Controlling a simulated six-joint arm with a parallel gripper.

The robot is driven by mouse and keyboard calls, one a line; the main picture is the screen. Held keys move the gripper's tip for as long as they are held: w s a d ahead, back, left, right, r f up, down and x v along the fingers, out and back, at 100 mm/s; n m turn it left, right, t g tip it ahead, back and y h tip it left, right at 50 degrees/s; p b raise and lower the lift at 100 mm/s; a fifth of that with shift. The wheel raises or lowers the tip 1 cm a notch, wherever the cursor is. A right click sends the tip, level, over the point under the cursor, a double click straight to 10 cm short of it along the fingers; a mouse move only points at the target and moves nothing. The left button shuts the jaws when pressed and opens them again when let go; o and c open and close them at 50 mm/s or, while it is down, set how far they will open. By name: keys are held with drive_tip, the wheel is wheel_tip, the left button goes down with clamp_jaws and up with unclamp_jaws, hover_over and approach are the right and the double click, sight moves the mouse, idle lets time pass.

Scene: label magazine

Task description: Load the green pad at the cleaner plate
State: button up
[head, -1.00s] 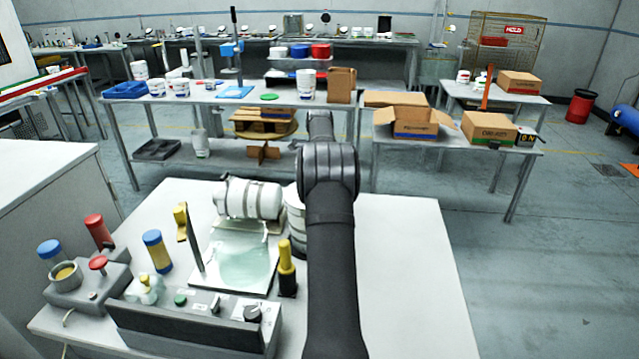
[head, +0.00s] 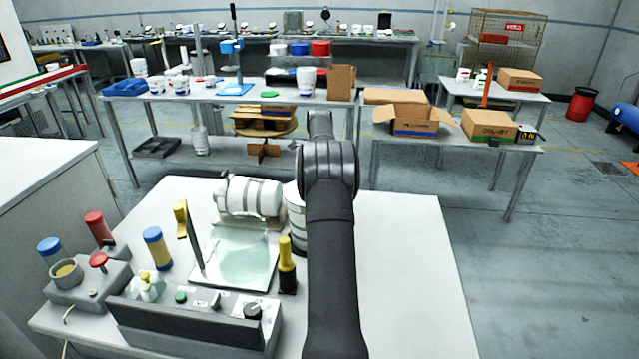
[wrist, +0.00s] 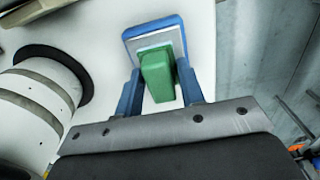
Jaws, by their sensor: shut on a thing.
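In the wrist view my gripper (wrist: 160,90) has blue fingers shut on a green block (wrist: 157,78), which I take for the green pad. A white layer and a blue rounded plate (wrist: 134,32) show just beyond the green block; I cannot tell if they are part of it. In the head view my arm hides the gripper and what it holds. A pale green glassy plate (head: 247,260) lies on a white board at the middle of the near table, left of my arm. I cannot tell for sure that it is the cleaner plate.
A white cylinder (head: 249,197) lies behind the glassy plate. Yellow-topped tools (head: 287,255) stand beside it. A control box (head: 192,325) is in front, and a grey block with red and blue knobs (head: 85,290) is at left. The near table's right side (head: 410,270) is clear.

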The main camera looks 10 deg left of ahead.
drive_tip(key=shift+r, duration=3.5)
drive_tip(key=shift+s+d+f+n, duration=0.1)
drive_tip(key=shift+d+f+n, duration=0.05)
drive_tip(key=shift+d+n, duration=0.35)
drive_tip(key=s+d+f+n, duration=0.1)
drive_tip(key=s+d+n, duration=0.1)
drive_tip(key=n, duration=0.3)
drive_tip(key=s+d+f+n, duration=0.1)
drive_tip(key=s+d+n, duration=0.1)
drive_tip(key=d+n, duration=0.3)
drive_tip(key=s+d+f+n, duration=0.2)
drive_tip(key=d+n, duration=0.1)
drive_tip(key=n, duration=0.2)
drive_tip(key=shift+d+f+n, duration=0.1)
drive_tip(key=shift+d+n, duration=0.2)
drive_tip(key=shift+d, duration=0.1)
drive_tip(key=shift+s+d+f+n, duration=0.2)
drive_tip(key=shift+s+d+n, duration=0.2)
drive_tip(key=shift+n, duration=0.3)
